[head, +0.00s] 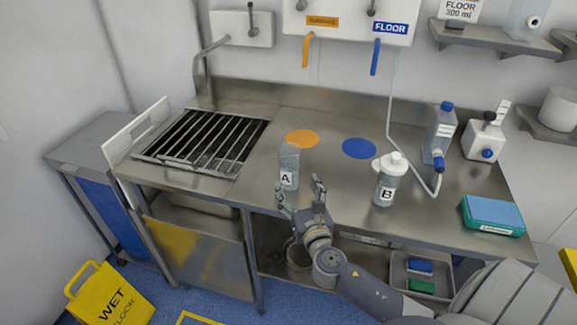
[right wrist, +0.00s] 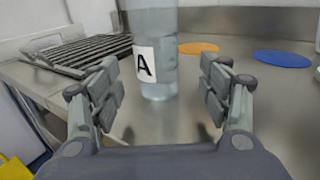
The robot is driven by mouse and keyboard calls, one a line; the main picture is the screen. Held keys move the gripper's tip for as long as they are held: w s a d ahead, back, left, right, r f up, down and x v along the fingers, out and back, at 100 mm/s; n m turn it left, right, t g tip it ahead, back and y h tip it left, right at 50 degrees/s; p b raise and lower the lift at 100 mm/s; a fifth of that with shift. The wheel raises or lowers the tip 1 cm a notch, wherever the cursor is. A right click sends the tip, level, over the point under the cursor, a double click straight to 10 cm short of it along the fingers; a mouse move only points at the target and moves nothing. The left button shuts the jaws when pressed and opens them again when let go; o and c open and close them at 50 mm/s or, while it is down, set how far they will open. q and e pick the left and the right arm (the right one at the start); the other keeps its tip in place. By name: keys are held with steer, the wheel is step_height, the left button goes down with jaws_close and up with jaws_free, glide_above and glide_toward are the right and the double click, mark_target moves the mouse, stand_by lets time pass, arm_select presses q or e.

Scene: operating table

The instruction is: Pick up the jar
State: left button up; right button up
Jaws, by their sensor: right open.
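A clear jar labelled A (head: 288,160) stands upright on the steel counter (head: 235,205), in front of the orange disc. In the right wrist view the jar (right wrist: 158,35) is straight ahead, between and beyond the fingertips; its top is cut off. A second jar labelled B (head: 387,182), with a white lid, stands further right on the counter. My right gripper (head: 301,188) is open and empty at the counter's front edge, just in front of jar A. The right wrist view also shows its spread fingers (right wrist: 160,85). My left gripper is not in view.
An orange disc (head: 302,139) and a blue disc (head: 359,148) lie behind the jars. A sink grate (head: 205,141) is at the left. A blue-capped bottle (head: 438,132) and a teal box (head: 492,213) stand at the right. The counter between the jars is clear.

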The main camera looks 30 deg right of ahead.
mark_target(292, 178)
steer(key=shift+x, duration=0.9)
steer(key=shift+w, duration=0.35)
steer(key=p+x, duration=0.1)
steer(key=x, duration=0.3)
steer(key=shift+w+r, duration=0.15)
steer(key=shift+r, duration=0.05)
steer(key=shift+w+f, duration=0.1)
steer(key=shift+w, duration=0.15)
steer(key=shift+c, duration=0.6)
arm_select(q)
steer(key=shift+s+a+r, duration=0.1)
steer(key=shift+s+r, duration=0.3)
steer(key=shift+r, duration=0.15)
arm_select(e)
steer(key=c, duration=1.1)
